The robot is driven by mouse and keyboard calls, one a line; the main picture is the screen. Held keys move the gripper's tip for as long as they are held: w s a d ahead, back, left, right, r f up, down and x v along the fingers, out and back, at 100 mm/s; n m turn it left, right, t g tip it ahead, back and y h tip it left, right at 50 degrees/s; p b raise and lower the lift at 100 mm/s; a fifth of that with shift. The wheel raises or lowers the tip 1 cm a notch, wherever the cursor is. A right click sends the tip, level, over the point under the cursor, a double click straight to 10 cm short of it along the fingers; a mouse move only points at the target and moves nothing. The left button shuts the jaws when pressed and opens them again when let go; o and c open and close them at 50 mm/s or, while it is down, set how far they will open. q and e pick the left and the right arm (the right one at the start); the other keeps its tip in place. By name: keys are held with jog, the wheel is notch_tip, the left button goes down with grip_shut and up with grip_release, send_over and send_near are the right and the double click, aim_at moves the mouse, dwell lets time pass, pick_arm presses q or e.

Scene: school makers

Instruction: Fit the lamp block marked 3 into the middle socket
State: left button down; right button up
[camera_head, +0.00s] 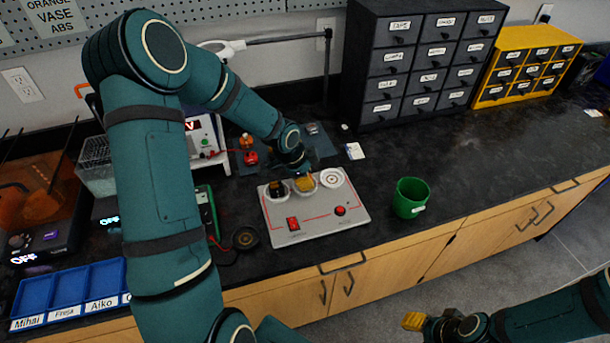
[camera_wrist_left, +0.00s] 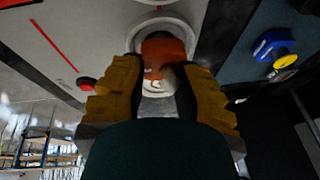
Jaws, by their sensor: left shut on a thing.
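The panel (camera_head: 318,220) is a light grey board on the dark bench, with a row of three round white sockets. My left gripper (camera_head: 303,181) is low over the middle socket. In the left wrist view, its yellow-padded fingers (camera_wrist_left: 165,90) are shut on an orange-brown lamp block (camera_wrist_left: 165,50), inside the outline of a white socket ring (camera_wrist_left: 192,35). I cannot read its mark or tell whether it is fully seated. The left socket (camera_head: 277,189) shows something dark and brown; the right socket (camera_head: 332,177) looks empty. My right gripper (camera_head: 426,322) is off the bench at the lower right.
A red switch (camera_head: 293,223) and a red button (camera_head: 340,211) are on the panel front. A green cup (camera_head: 410,198) stands to the right. A red block (camera_head: 250,157) lies behind left. A blue-and-yellow block (camera_wrist_left: 275,50) shows beside the panel.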

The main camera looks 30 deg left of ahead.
pick_arm(q)
jog(key=shift+f+b, duration=0.5)
jog(key=shift+f, duration=0.1)
pick_arm(e)
jog(key=shift+f, duration=0.45)
pick_arm(q)
jog(key=c, duration=1.1)
grip_release()
jog(key=p+v, duration=0.3)
jog(key=shift+r, duration=0.35)
jog(key=p+v, duration=0.7)
jog(key=shift+a+r, duration=0.15)
jog(key=shift+r, duration=0.05)
pick_arm(e)
notch_tip(320, 180, up, 10)
jog(key=w, duration=0.2)
jog(key=shift+d+t, duration=0.2)
jog(key=shift+t, duration=0.1)
pick_arm(q)
jog(key=shift+s, duration=0.1)
pick_arm(e)
jog(key=shift+s, duration=0.1)
